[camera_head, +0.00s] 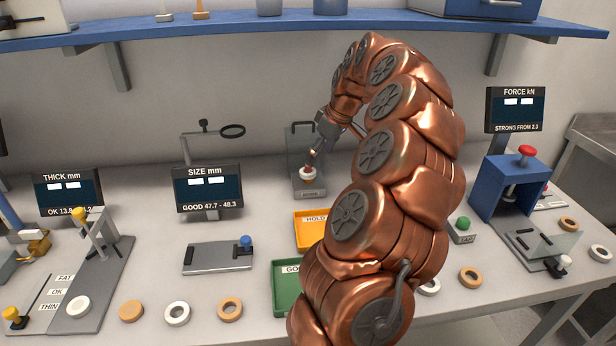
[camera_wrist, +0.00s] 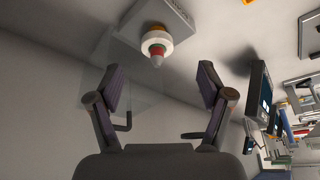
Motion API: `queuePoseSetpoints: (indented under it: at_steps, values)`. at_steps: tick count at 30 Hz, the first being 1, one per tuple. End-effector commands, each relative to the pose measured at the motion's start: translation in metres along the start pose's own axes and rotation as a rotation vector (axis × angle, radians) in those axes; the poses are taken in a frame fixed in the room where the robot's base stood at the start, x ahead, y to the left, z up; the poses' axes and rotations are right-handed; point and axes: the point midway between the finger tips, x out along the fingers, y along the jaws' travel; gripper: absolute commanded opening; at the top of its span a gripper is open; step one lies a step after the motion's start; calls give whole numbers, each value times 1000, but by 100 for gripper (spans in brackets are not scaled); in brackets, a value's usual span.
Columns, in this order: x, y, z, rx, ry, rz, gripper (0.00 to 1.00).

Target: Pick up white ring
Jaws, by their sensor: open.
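In the wrist view, my gripper (camera_wrist: 160,84) is open and its jaws are empty. A white ring (camera_wrist: 157,39) sits around a post with a red and green tip, beyond and between the fingertips. In the head view, this white ring (camera_head: 308,176) is on a small grey fixture (camera_head: 310,188) at the back of the table, and my gripper (camera_head: 316,150) is just above it. Other white rings lie on the table: one on the thickness gauge (camera_head: 79,307), one at the front (camera_head: 177,313), one right of my arm (camera_head: 430,288) and one at far right (camera_head: 600,253).
Tan rings (camera_head: 131,310) lie among the white ones. A yellow HOLD tray (camera_head: 300,240) and a green tray (camera_head: 281,300) are partly hidden by my arm. The SIZE display (camera_head: 208,188) stands left, and the blue force press (camera_head: 512,186) right. A blue shelf (camera_head: 250,27) runs above.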

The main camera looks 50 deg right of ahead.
Motion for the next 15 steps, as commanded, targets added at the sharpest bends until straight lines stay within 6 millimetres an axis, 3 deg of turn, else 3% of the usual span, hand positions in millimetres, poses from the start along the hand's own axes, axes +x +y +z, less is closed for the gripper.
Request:
queuePoseSetpoints:
  at_steps: [15]
  values:
    - [43, 3, -8, 0, -2, -4, 79]
